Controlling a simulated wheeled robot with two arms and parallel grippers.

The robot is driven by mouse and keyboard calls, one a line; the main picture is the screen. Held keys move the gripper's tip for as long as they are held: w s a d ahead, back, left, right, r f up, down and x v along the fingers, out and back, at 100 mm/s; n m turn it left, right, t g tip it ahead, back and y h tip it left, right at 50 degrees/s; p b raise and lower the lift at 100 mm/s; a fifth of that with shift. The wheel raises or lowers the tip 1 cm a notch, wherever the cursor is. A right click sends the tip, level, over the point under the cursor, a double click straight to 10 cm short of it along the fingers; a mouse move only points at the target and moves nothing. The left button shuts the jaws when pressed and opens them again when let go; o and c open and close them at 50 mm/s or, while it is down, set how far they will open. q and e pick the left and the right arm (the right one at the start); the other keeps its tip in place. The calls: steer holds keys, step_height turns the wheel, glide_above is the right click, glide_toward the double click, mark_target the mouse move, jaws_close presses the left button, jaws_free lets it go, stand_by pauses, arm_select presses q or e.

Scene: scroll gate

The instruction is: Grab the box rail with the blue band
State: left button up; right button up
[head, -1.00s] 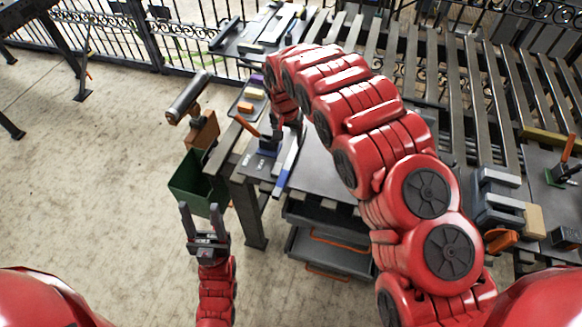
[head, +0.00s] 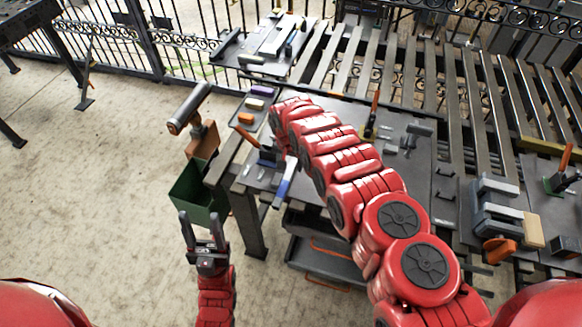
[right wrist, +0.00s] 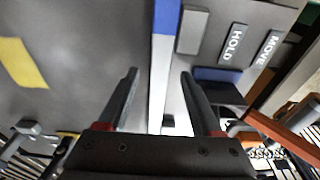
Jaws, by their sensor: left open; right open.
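In the right wrist view the blue band (right wrist: 166,17) is at the top, with the white part running down between the fingers. My right gripper (right wrist: 159,76) is open, its fingers on either side of the rail in the picture; whether they touch it I cannot tell. My left gripper (head: 202,222) is open and empty, low in front of the green bin.
A green bin (head: 197,192) stands left of the bench. Plates marked HOLD (right wrist: 232,42) and MOVE (right wrist: 267,50) lie right of the rail. A blue block with an orange handle (head: 249,137) stands close by. A grey clamp (head: 492,205) is at the right. Drawers hang below the bench.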

steer(key=shift+d+f, duration=0.1)
steer(key=shift+f, duration=0.45)
steer(key=shift+w, duration=0.1)
steer(key=shift+c, duration=0.3)
jaws_close()
stand_by(0.8)
